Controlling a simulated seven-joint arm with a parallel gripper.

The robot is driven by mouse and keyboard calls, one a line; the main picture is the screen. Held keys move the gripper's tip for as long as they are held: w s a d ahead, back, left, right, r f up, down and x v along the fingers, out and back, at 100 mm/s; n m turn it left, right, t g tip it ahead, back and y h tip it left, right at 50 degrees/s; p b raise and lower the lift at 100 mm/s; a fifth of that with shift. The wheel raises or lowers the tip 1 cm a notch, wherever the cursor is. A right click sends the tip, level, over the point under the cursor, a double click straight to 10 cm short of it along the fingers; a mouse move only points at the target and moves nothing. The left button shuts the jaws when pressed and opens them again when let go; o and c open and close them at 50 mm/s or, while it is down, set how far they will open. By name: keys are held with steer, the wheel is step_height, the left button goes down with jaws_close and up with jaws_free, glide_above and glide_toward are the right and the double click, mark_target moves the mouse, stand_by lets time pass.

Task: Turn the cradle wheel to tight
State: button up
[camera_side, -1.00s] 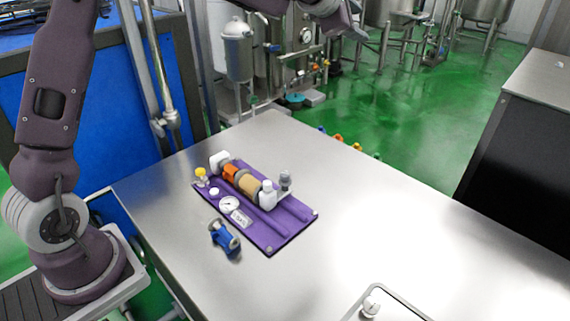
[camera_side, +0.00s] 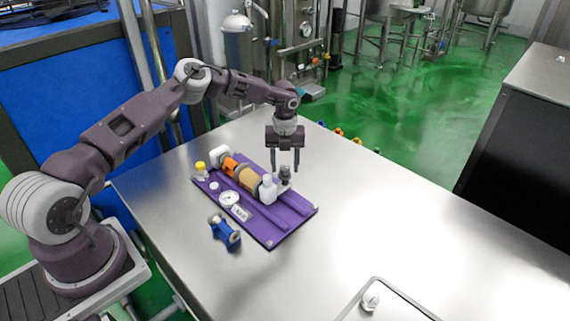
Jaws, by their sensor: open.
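A purple board (camera_side: 270,238) lies on the steel table and bears an assembly. On it are an orange part (camera_side: 230,165), a tan cylinder (camera_side: 248,180), white end pieces and a round white dial (camera_side: 229,198). A small grey knob (camera_side: 285,174) stands upright at the assembly's right end; it looks like the cradle wheel. Its setting is too small to read. My gripper (camera_side: 285,167) points down over that knob. Its two fingers are apart, one on each side of the knob in this view, with nothing held. Whether they touch it I cannot tell.
A yellow-topped piece (camera_side: 200,168) stands at the board's left corner. A blue device (camera_side: 225,232) lies on the table in front of the board. A tray (camera_side: 396,288) with a white knob is at the front right. The table's right side is clear.

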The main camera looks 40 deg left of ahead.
steer(key=shift+c, duration=0.4)
jaws_close()
